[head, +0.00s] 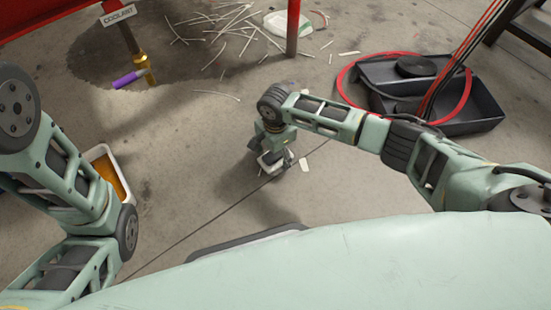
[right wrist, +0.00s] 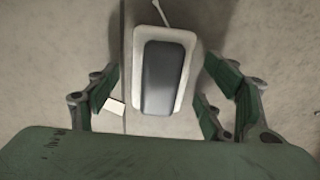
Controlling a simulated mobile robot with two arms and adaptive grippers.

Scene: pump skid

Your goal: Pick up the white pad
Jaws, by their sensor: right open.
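A pale, round-cornered pad with a white rim and a dark grey middle (right wrist: 189,75) lies on the concrete floor in the right wrist view. A thin white strip sticks out from its far end. My right gripper (right wrist: 160,88) is open, with one finger on each side of this pad and gaps to both. In the head view my right gripper (head: 273,160) points down near the floor and hides most of what is under it. I cannot tell whether it touches the pad. My left arm shows at the left, but its gripper does not show.
A small white scrap (right wrist: 115,107) lies by the left finger. A black tray (head: 470,118) with a red hose stands at the right. Thin white strips, a white-and-green bag (head: 290,24) and a red post (head: 293,25) are farther back. A white-rimmed orange container (head: 110,170) is at the left.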

